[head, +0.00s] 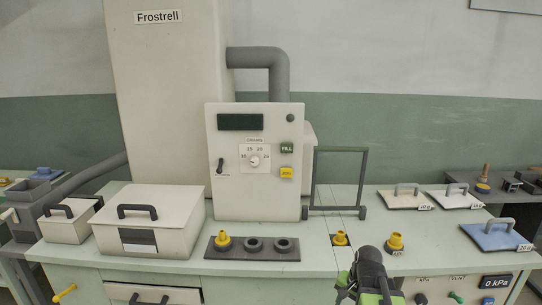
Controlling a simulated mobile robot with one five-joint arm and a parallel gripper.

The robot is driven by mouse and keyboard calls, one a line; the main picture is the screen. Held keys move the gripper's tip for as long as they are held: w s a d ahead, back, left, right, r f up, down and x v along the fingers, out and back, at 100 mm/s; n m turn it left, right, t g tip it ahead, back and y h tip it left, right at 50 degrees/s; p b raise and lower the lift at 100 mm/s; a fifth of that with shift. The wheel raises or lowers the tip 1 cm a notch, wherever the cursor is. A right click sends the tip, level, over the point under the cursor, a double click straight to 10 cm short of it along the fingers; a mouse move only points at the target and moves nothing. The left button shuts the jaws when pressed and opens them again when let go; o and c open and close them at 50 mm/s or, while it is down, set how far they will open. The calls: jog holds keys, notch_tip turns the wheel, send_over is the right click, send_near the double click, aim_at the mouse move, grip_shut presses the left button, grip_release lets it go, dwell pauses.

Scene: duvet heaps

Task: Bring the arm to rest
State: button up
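My gripper (368,284) shows at the bottom edge, right of centre, as dark and green parts in front of the pale green bench (330,268). A black rounded part of my arm hides some of it. I cannot make out its fingertips or whether it holds anything. A yellow nozzle-like piece (395,243) stands on the bench just beyond and right of it. Another yellow piece (340,238) sits to its left.
A black holder (270,254) carries one yellow piece (223,242) at left. A control panel (227,185) and a grey frame (314,180) stand behind. White lidded boxes (183,242) are left. Handled pads (488,238) lie right. A pressure readout (496,282) is on the bench front.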

jog(key=s+a+n+g+h, duration=0.1)
jog(key=s+a+n, duration=0.1)
jog(key=a+n, duration=0.3)
jog(key=s+a+n+g, duration=0.1)
jog(key=s+a+n, duration=0.2)
jog(key=a, duration=0.3)
notch_tip(320, 180, up, 13)
jog(key=w+p, duration=0.1)
jog(key=p, duration=1.2)
jog(key=shift+d+r+p, duration=0.2)
jog(key=shift+d+p, duration=0.15)
jog(key=shift+p, duration=0.05)
